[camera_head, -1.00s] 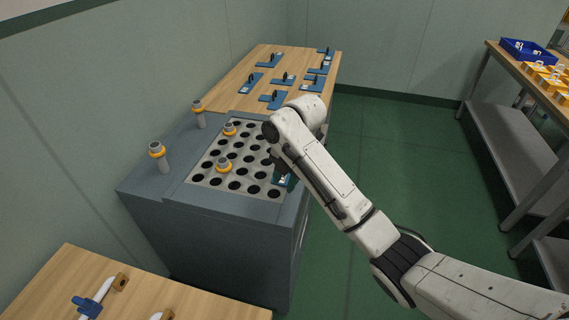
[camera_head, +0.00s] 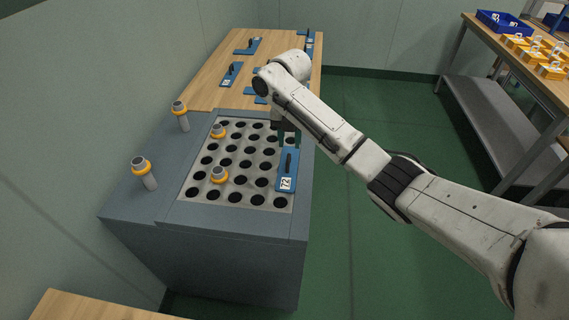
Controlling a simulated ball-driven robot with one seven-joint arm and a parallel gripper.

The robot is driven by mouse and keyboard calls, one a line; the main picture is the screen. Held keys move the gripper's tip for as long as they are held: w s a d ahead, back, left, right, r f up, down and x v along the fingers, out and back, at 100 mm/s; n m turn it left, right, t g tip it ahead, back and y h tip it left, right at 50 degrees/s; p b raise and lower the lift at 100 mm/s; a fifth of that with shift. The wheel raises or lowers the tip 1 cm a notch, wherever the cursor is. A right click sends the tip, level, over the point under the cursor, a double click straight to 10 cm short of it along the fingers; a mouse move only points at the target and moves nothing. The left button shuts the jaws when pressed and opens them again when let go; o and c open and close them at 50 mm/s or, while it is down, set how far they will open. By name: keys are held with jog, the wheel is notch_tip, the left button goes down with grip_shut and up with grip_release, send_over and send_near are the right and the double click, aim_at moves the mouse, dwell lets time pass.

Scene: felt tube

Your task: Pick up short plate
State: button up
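A blue plate (camera_head: 287,172) with a black upright handle and a white label reading "72" is at the right edge of the perforated rack (camera_head: 196,190). I cannot tell whether it rests there or is slightly raised. My gripper (camera_head: 288,138) hangs below the arm's end, just behind the plate's handle. Its two dark fingers look apart, with nothing seen between them; contact with the handle is unclear. More blue plates with black handles lie on the wooden bench, including one at the back (camera_head: 248,46) and one at the left (camera_head: 231,74). My arm hides some of them.
Grey posts with orange collars stand on the cabinet (camera_head: 130,205), at the left (camera_head: 144,172) and farther back (camera_head: 180,114). Open green floor (camera_head: 390,240) lies right. A table at the far right holds a blue bin (camera_head: 503,21) and yellow trays.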

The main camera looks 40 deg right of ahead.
aim_at(288, 157)
notch_tip(288, 157, down, 3)
jog(key=shift+w+r, duration=0.1)
jog(key=shift+w, duration=0.05)
jog(key=shift+a+f+p, duration=0.1)
jog(key=shift+f+p, duration=0.4)
jog(key=shift+f, duration=2.2)
jog(key=shift+c, duration=0.3)
grip_shut()
